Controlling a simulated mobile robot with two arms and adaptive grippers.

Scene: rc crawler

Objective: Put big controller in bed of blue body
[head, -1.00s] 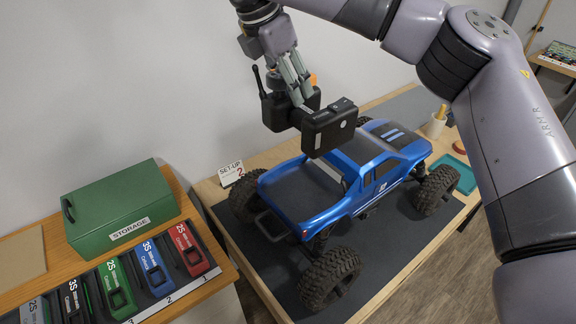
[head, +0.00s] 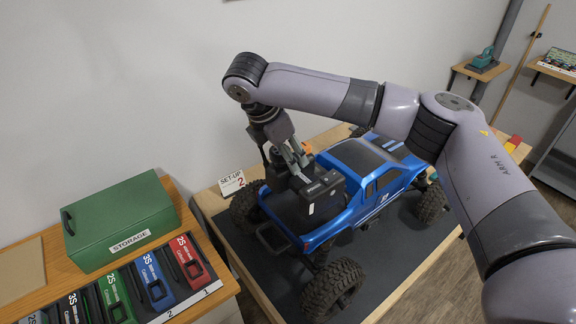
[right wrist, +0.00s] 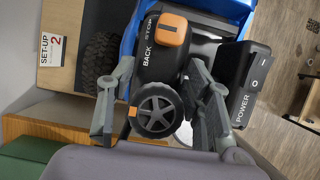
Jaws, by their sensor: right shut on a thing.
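The blue body (head: 352,157) is a pickup-style shell on big black wheels, standing on a dark mat. The big controller (head: 322,196) is a black box-shaped unit over the rear bed of the blue body. My right gripper (head: 297,168) is shut on it from above. In the right wrist view, the controller (right wrist: 158,60) shows its round wheel, an orange piece and the words BACK and STOP between my fingers, with a black POWER part (right wrist: 248,80) at the right. I cannot tell if its underside touches the bed. My left gripper is not in view.
A SET-UP 2 sign (head: 232,182) stands behind the rear wheel. A green storage box (head: 118,222) and a rack of coloured batteries (head: 150,280) sit on the wooden table at left. My right arm reaches across above the cab.

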